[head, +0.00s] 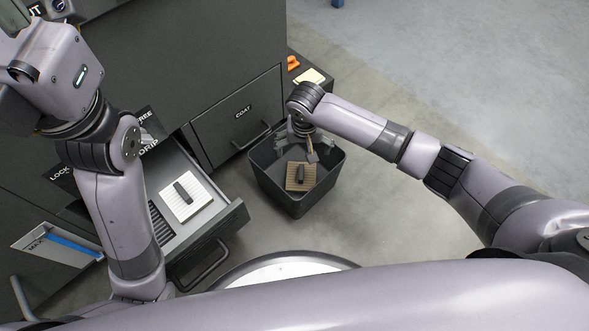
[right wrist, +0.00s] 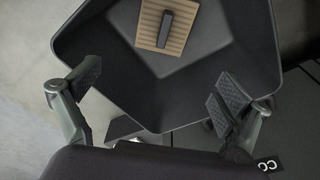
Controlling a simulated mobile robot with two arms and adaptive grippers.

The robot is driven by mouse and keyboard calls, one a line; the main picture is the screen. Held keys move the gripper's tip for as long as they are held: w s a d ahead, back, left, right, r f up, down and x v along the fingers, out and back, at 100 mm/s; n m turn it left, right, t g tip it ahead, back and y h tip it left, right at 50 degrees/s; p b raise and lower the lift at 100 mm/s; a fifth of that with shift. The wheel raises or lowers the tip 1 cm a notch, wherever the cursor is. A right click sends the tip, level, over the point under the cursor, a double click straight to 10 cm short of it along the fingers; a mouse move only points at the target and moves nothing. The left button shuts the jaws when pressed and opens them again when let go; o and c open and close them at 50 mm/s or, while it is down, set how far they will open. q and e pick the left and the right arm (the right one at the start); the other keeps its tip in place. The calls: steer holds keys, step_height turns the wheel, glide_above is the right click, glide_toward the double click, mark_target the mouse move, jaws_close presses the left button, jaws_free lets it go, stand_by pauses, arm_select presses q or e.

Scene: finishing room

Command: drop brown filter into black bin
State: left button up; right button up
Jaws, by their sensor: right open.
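The brown filter (head: 297,178) is a ribbed tan square with a dark handle. It lies inside the black bin (head: 292,205), which stands on the floor in front of the cabinet. In the right wrist view the brown filter (right wrist: 181,28) rests on the floor of the black bin (right wrist: 110,55). My right gripper (head: 296,146) is open and empty at the bin's opening, above the filter and apart from it. Its two fingers (right wrist: 158,90) show spread wide in the right wrist view. My left arm comes in from the left, but its gripper does not show.
An open drawer (head: 238,216) left of the bin holds a white filter (head: 186,197) with a dark handle. An orange item (head: 293,63) and a pale yellow pad (head: 311,77) lie beyond. Floor at right is clear.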

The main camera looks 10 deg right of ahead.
stand_by(0.3)
step_height(320, 180, up, 12)
steer(key=s, duration=0.1)
steer(key=shift+s+a, duration=0.15)
steer(key=shift+s, duration=0.1)
steer(key=shift+f, duration=0.1)
stand_by(0.5)
